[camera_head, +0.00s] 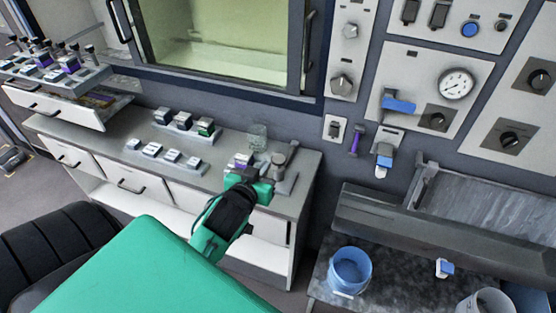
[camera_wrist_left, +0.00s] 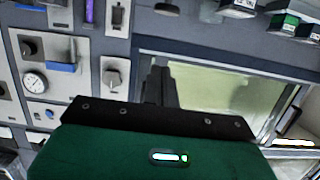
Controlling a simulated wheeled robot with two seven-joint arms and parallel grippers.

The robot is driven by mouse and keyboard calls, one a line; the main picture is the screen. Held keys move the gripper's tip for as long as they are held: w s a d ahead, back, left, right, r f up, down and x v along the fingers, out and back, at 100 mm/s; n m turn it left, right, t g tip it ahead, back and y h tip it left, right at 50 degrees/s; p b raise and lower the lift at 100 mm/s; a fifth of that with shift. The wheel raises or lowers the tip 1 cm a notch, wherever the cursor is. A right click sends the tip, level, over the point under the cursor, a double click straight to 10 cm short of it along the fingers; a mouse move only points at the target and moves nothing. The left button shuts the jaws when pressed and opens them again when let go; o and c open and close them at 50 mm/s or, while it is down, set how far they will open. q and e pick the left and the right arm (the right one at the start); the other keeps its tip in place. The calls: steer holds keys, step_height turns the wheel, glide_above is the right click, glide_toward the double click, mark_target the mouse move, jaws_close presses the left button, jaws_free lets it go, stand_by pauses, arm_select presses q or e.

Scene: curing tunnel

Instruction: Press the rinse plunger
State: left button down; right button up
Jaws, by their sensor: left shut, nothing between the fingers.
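My left gripper (camera_head: 246,178) reaches in over the right end of the grey counter (camera_head: 226,159). Its fingers are closed with nothing between them. In the left wrist view the dark closed fingers (camera_wrist_left: 162,88) stand out in front of the tunnel window. A grey upright post with a round top (camera_head: 279,159), possibly the rinse plunger, stands on a small plate just right of the gripper. I cannot tell whether the gripper touches it. A small white and purple block (camera_head: 243,159) sits just behind the gripper, which partly hides that spot. My right gripper is not in view.
A clear cup (camera_head: 258,137) stands behind the gripper. The lit window (camera_head: 225,45) is at the back. A gauge (camera_head: 456,85) is on the wall panel. A blue bucket (camera_head: 350,270) is at lower right.

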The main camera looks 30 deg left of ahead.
arm_select(q)
steer(key=p, duration=0.4)
glide_above(276, 160)
steer(key=s+d, duration=0.1)
steer(key=s, duration=0.1)
step_height(276, 160, down, 2)
steer(key=f, duration=0.2)
steer(key=shift+w+f, duration=0.25)
steer(key=shift+f, duration=0.05)
steer(key=shift+d+f+p, duration=0.1)
steer(key=shift+f+p, duration=0.2)
steer(key=shift+f, duration=0.55)
steer(key=shift+s+f+b, duration=0.1)
steer(key=shift+f+b, duration=0.85)
steer(key=shift+f, duration=0.55)
steer(key=shift+r, duration=0.1)
